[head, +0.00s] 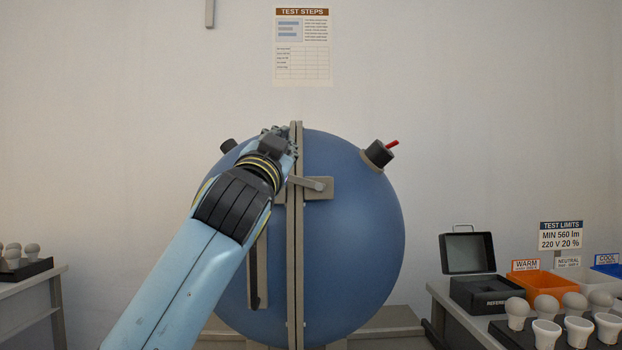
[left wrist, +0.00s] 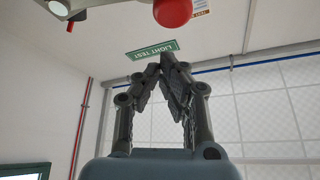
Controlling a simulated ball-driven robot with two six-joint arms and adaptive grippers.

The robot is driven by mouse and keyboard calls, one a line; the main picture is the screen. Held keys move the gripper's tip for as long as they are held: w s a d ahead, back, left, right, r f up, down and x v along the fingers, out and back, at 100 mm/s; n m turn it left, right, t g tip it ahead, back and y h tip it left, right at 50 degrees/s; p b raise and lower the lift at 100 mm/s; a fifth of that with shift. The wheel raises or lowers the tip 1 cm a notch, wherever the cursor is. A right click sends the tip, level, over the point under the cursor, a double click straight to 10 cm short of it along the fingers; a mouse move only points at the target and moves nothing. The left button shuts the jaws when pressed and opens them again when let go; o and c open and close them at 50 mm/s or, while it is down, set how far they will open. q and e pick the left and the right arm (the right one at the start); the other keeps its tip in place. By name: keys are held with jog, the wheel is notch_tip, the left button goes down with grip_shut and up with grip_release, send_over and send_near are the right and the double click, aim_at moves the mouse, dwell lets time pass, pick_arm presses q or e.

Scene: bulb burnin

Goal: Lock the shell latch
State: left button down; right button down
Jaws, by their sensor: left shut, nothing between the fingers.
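The blue spherical shell (head: 355,235) has an upright grey seam down its middle. The shell latch (head: 312,184) is a grey lever on a plate, and it lies across the seam at a slight tilt. My left gripper (head: 284,138) is shut and empty, in front of the seam's upper part and above the latch; the forearm hides much of the shell's left half. The left wrist view shows its fingertips (left wrist: 165,60) together, with a red ball-shaped knob (left wrist: 172,10) above them and apart. What the knob belongs to is unclear. My right gripper is out of view.
A black fixture with a red lever (head: 380,153) sits on the shell's upper right. At right, a table holds an open black case (head: 468,253), bins (head: 541,286) and several bulbs (head: 547,334). More bulbs (head: 32,250) stand at left.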

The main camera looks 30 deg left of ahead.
pick_arm(q)
notch_tip(320, 180, down, 6)
jog(key=s+a+n+g+y+b, duration=0.2)
jog(key=n+y+b, duration=0.3)
jog(key=n+b, duration=0.4)
jog(key=a+b, duration=0.1)
jog(key=b, duration=0.2)
jog(key=shift+r+n+y+b, duration=0.25)
jog(key=shift+n+y+b, duration=0.05)
jog(key=shift+y+b, duration=0.1)
